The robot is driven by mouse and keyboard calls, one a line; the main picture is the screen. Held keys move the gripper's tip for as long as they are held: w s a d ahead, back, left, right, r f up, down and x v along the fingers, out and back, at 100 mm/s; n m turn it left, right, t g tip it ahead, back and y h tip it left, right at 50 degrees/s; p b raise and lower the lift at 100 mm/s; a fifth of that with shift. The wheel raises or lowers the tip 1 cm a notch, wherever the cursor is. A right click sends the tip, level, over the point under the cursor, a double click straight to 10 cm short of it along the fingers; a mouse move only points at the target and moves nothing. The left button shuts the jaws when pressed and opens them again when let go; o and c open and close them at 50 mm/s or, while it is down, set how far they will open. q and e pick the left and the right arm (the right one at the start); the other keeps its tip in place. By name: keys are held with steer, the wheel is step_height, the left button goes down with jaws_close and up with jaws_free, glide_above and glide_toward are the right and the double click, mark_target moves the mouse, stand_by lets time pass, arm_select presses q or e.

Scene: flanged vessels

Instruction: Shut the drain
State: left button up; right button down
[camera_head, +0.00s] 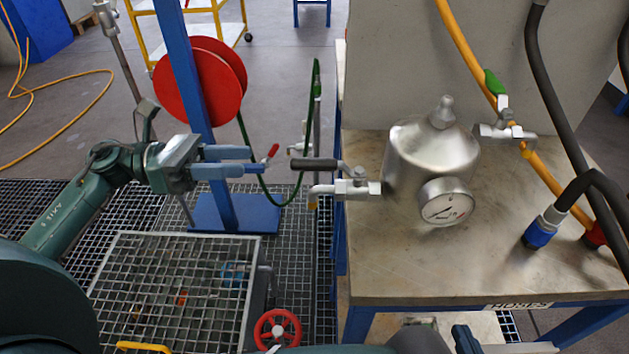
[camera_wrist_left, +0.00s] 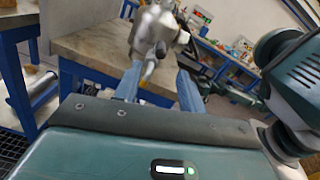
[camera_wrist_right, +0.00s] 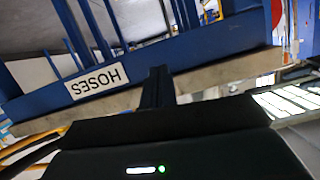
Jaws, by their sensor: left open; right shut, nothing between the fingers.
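A steel vessel (camera_head: 430,155) with a round gauge stands on the bench. On its left side is a drain valve (camera_head: 350,186) with a short outlet pipe bending down at its end. Its black-gripped lever (camera_head: 315,164) points left, above the pipe and roughly along it. My left gripper (camera_head: 255,161) is open and empty, left of the lever's tip with a gap between them. In the left wrist view the vessel (camera_wrist_left: 158,28) and its valve show ahead between the fingers (camera_wrist_left: 157,88). My right gripper (camera_wrist_right: 157,80) is shut and empty, low by the bench's front edge.
The bench (camera_head: 400,270) bears a "HOSES" label and dark hoses at right. A green-handled valve (camera_head: 493,88) is on the vessel's right. A red hose reel (camera_head: 198,82) on a blue post and a red-handled valve (camera_head: 270,152) stand close to my left gripper. A red handwheel (camera_head: 277,330) is below.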

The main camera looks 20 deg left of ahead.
mark_target(315, 159)
arm_select(q)
steer(key=shift+m, duration=0.4)
steer(key=p+x, duration=0.2)
steer(key=x, duration=0.9)
steer(key=shift+s+d, duration=0.1)
steer(key=shift+d, duration=0.35)
steer(key=shift+d+f, duration=0.1)
steer(key=shift+d, duration=0.45)
steer(key=shift+c, duration=0.4)
jaws_close()
